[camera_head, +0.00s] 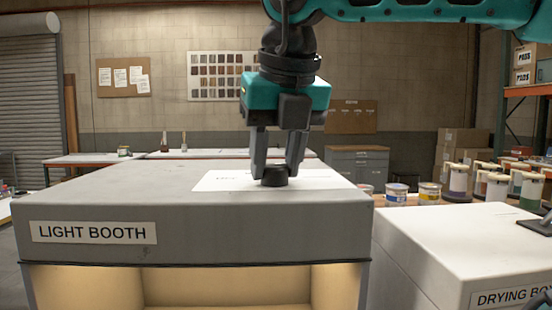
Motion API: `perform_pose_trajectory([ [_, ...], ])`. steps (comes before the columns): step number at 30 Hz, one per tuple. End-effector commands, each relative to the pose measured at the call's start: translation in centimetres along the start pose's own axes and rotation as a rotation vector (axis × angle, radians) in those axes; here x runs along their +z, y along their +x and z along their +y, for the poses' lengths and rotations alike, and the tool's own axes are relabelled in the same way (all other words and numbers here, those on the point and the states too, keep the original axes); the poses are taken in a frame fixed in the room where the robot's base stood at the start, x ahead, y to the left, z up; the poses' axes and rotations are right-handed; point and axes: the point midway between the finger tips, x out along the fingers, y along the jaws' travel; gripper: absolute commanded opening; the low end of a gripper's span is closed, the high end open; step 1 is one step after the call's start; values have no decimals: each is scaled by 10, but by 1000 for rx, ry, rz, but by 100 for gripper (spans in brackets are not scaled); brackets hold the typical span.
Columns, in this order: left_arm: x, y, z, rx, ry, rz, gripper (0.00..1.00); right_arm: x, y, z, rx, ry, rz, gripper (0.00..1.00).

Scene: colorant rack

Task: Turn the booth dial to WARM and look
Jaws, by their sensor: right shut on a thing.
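The light booth (190,235) is a grey box at the front left with a label reading LIGHT BOOTH. Its open lower front glows a warm yellow, and the visible inside looks empty. The booth dial (275,178) is a small dark round knob on a white plate (225,181) on the booth's top. My right gripper (277,168) points down from above, its fingers shut on the dial. The markings on the plate are mostly hidden or too small to read.
A white drying box (450,245) stands at the right, apart from the booth. The left part of the booth's top is clear.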

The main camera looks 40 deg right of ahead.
Motion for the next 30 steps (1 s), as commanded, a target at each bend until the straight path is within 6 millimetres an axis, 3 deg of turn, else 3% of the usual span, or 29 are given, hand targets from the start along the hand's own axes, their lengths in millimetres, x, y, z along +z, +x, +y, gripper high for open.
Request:
perform_pose_trajectory([
  [5, 0, 0, 0, 0, 0, 0, 64, 1, -1, 0, 0, 3, -3, 9],
  [6, 0, 0, 0, 0, 0, 0, 64, 1, -1, 0, 0, 2, -3, 40],
  [14, 0, 0, 0, 0, 0, 0, 64, 0, 0, 0, 0, 1, -1, 64],
  [23, -1, 0, 0, 0, 0, 0, 64, 0, -4, 0, 1, 0, -2, 64],
  [30, -6, -4, 0, 0, 0, 0, 64, 2, -44, 0, 4, 1, -5, 64],
])
